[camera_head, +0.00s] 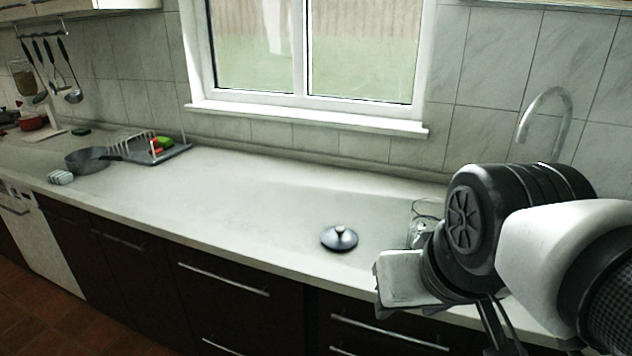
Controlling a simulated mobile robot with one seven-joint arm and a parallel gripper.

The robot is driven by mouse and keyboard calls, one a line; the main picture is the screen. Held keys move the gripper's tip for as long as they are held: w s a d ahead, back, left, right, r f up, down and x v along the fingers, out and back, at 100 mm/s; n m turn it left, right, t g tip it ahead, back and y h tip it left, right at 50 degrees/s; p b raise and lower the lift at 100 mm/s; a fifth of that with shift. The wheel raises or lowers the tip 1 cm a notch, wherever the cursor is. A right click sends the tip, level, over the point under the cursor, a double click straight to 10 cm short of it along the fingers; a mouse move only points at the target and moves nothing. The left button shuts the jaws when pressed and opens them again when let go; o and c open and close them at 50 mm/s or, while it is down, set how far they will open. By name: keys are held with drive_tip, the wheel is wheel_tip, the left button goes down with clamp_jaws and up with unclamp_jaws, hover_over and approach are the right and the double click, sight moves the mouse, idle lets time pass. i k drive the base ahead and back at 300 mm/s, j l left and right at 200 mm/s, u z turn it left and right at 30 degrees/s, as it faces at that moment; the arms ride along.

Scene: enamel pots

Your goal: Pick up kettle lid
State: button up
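The kettle lid (339,239) lies on the light countertop, right of centre in the head view. It is a small dark, shiny dome with a pale knob on top. My gripper (398,280) is at the right, near the front edge of the counter, to the right of the lid and apart from it. My arm's wrist hides most of the gripper, so I cannot make out both fingertips or whether they are open.
A clear glass item (424,221) stands just right of the lid, partly hidden by my arm. A faucet (545,115) rises behind my arm. A dark pan (88,160) and a dish rack (165,150) sit far left. The counter (235,205) left of the lid is clear.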

sight(338, 237)
drive_tip(key=i+j+z, duration=0.1)
drive_tip(key=z, duration=0.3)
drive_tip(key=j+z, duration=0.45)
drive_tip(key=z, duration=0.3)
drive_tip(key=j+z, duration=0.15)
drive_tip(key=l, duration=0.1)
drive_tip(key=i+u, duration=0.05)
